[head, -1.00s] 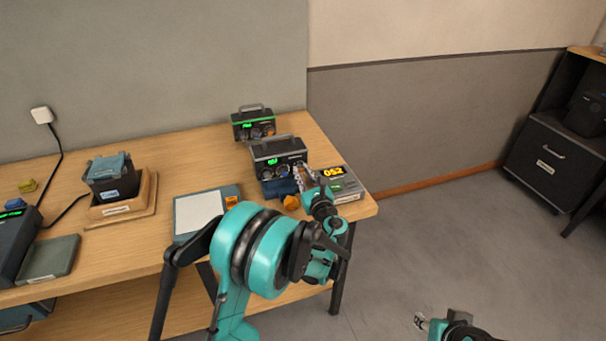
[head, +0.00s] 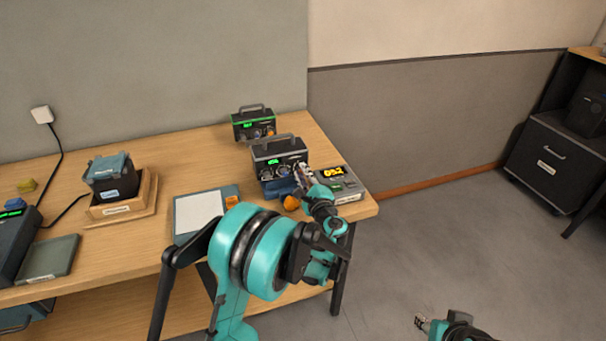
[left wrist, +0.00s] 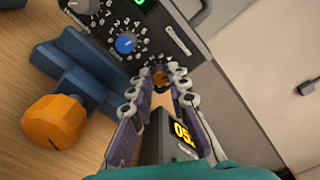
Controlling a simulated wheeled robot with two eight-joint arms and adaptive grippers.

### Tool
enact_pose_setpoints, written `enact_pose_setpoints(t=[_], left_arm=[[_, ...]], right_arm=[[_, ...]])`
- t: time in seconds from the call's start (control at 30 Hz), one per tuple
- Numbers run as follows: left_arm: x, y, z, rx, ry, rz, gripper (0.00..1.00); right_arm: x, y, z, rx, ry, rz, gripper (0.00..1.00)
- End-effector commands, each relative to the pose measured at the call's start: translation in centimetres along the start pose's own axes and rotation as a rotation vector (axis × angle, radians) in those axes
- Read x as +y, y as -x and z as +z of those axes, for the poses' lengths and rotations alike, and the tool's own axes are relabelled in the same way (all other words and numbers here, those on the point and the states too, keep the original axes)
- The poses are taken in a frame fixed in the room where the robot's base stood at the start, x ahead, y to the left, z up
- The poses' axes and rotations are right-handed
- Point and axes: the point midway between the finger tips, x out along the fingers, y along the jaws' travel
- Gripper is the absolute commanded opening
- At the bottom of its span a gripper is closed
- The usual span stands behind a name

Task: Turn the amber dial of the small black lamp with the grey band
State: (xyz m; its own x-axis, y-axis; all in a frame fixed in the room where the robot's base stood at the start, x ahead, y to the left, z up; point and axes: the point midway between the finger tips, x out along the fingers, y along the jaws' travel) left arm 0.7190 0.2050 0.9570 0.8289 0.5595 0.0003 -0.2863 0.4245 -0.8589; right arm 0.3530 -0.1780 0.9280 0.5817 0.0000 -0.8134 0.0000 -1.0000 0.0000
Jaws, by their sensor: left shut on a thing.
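The small black lamp with the grey band (head: 279,158) stands near the right end of the table, with a green display and a handle. In the left wrist view its panel (left wrist: 190,55) shows a grey knob, a blue dial (left wrist: 126,44) and the small amber dial (left wrist: 160,78). My left gripper (head: 301,170) is at the panel's right side, shut on the amber dial, which shows between its fingertips. In the head view the gripper hides that dial. My right gripper (head: 422,323) is low at the right, away from the table; its jaws are too small to judge.
A similar black lamp with a green band (head: 254,123) stands behind. A grey box with an amber readout (head: 342,184) is close at the right of my left gripper. An orange knob (left wrist: 55,122) on a blue block is close at its left. A pad (head: 206,213) lies further left.

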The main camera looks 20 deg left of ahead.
Motion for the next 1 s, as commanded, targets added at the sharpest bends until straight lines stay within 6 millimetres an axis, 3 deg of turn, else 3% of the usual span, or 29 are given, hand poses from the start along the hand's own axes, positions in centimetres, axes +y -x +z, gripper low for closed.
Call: enact_pose_setpoints(t=[1.0], left_arm=[[0.22,0.01,-0.1,0.0,0.965,0.001,0.0]], right_arm=[[0.0,-0.01,0.01,0.0,0.0,0.0,0.4]])
